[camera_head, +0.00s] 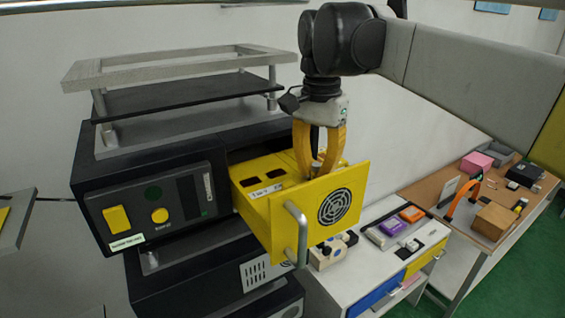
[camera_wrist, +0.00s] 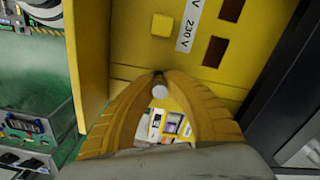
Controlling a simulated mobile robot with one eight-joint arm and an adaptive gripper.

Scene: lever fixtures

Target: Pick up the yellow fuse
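A pulled-out yellow drawer (camera_head: 262,178) has dark rectangular slots in its top and a vented front with a grey handle. In the wrist view, a small raised yellow square block (camera_wrist: 162,25) sits beside the white 230 V label; it looks like the yellow fuse, but I cannot be sure. My gripper (camera_head: 317,172) points down over the drawer, close behind its front panel. In the wrist view its yellow fingers bow outward and their tips (camera_wrist: 161,75) come together, apart from the block. I see nothing clearly held between them.
The drawer's front panel (camera_wrist: 90,55) rises close beside my fingers. The black cabinet (camera_head: 155,205) stands left, with a metal frame (camera_head: 170,68) on top. Lower right are a white bench (camera_head: 375,268) with purple and orange blocks and a wooden table (camera_head: 440,195).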

